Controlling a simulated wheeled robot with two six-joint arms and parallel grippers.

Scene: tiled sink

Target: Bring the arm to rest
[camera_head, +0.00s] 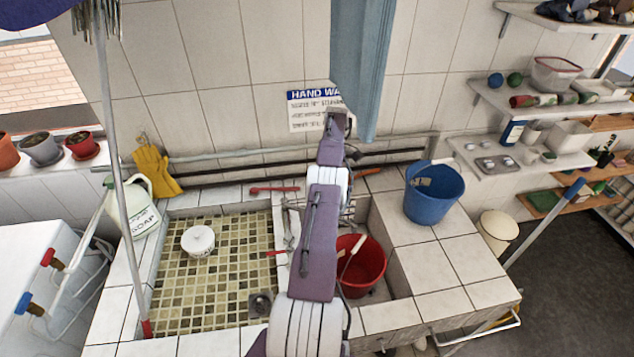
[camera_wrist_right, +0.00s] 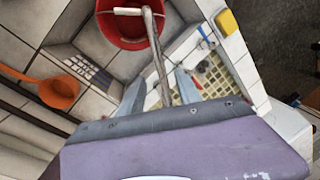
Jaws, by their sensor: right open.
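My right arm (camera_head: 318,235), purple and white, reaches from the bottom middle of the head view up toward the tiled wall, over the sink. My right gripper (camera_wrist_right: 160,84) is open in the right wrist view, its two grey fingers spread apart. A grey metal pipe (camera_wrist_right: 158,55) shows between the fingers in the picture; I cannot tell how far off it is. In the head view the arm hides the fingers. My left gripper is not in view.
A red bucket (camera_head: 362,268) stands right of the arm, and a blue bucket (camera_head: 433,192) on the tiled ledge. A white bowl (camera_head: 198,240) sits in the left basin (camera_head: 212,290). A soap jug (camera_head: 132,207) stands left. An orange item (camera_wrist_right: 58,92) shows in the wrist view.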

